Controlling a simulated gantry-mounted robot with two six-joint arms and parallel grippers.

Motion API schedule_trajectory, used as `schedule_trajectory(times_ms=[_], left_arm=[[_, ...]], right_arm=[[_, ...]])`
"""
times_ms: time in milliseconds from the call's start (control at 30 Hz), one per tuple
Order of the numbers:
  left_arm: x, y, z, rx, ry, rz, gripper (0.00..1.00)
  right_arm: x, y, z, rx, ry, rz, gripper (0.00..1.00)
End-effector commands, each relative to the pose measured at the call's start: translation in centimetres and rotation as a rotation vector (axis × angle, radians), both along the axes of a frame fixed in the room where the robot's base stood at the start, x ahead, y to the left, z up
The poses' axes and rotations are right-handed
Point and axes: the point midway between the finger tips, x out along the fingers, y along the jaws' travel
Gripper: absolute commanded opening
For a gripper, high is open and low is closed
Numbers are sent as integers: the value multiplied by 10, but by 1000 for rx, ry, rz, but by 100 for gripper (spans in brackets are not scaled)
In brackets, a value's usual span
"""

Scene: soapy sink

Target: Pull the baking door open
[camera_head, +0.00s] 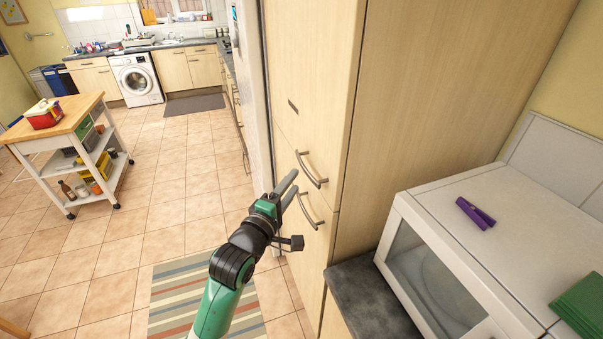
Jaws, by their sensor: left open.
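A tall light-wood cabinet (315,80) stands in the middle. It has an upper metal bar handle (312,172) and a lower one (310,212), on separate shut fronts. My left gripper (296,179) is open and empty, its fingers pointing up toward the cabinet front near both handles. I cannot tell whether it touches a handle. A white microwave-like appliance (483,232) with a glass door (428,280) sits on the counter at right, its door seemingly shut. No label shows which door is the baking door. My right gripper is out of view.
A dark countertop (366,295) lies under the appliance. A purple clip-like object (475,213) and a green item (582,305) lie on top of it. A striped rug (185,290) covers the tiles. A wheeled cart (75,140) stands at left, with open floor between.

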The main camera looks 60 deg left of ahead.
Motion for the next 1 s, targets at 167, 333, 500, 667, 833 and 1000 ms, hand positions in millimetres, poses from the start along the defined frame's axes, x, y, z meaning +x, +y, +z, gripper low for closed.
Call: schedule_trajectory(times_ms=[167,333,500,667,833,1000], left_arm=[[33,20,1,-1,1,0,50],[48,29,1,0,0,0,50],[51,31,0,0,0,0,50],[51,31,0,0,0,0,45],[51,30,0,0,0,-1,14],[51,30,0,0,0,-1,0]], right_arm=[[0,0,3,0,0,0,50],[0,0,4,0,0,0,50],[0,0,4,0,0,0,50],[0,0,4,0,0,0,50],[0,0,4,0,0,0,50],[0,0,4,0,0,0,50]])
